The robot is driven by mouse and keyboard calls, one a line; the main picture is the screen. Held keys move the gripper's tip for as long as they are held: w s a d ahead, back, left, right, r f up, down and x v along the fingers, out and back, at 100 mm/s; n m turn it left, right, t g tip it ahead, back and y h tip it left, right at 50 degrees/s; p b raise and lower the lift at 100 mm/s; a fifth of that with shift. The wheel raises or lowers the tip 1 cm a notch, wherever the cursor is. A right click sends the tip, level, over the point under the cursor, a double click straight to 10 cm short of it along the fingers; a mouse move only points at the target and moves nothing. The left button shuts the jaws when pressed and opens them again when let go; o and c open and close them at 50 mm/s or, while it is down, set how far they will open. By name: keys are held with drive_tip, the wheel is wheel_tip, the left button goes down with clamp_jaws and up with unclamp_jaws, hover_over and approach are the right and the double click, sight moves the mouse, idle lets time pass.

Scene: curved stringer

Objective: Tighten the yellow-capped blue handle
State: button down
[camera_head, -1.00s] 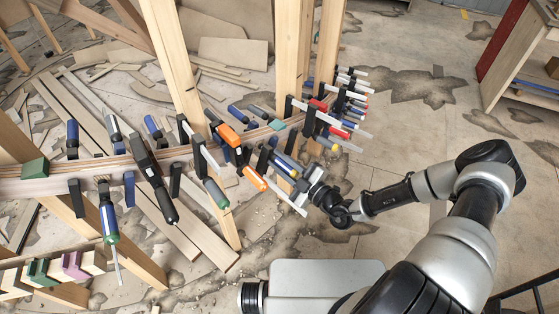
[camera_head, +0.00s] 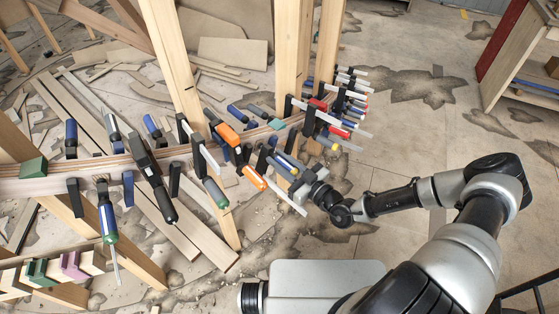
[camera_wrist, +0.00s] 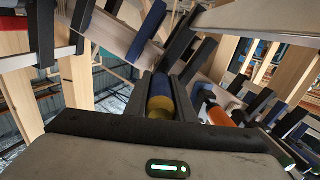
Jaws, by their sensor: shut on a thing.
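The blue handle with the yellow cap (camera_wrist: 160,92) sits between the two fingers of my gripper (camera_wrist: 164,88) in the wrist view, its yellow end toward the palm. My gripper is shut on it, with dark fingers along both sides. In the head view my gripper (camera_head: 303,186) reaches from the right to the clamps on the curved stringer (camera_head: 90,178). The handle's far end and its clamp screw are hidden in the wrist view.
Several clamps crowd the stringer close by, including an orange-handled clamp (camera_head: 254,177) left of my gripper and red ones behind. Wooden posts (camera_head: 290,60) rise behind the stringer. The floor (camera_head: 400,150) to the right is open.

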drive_tip(key=shift+m, duration=0.3)
drive_tip(key=c, duration=1.5)
unclamp_jaws()
drive_tip(key=shift+d, duration=0.1)
drive_tip(key=v, duration=1.7)
drive_tip(key=shift+s+r, duration=0.1)
drive_tip(key=shift+s, duration=0.15)
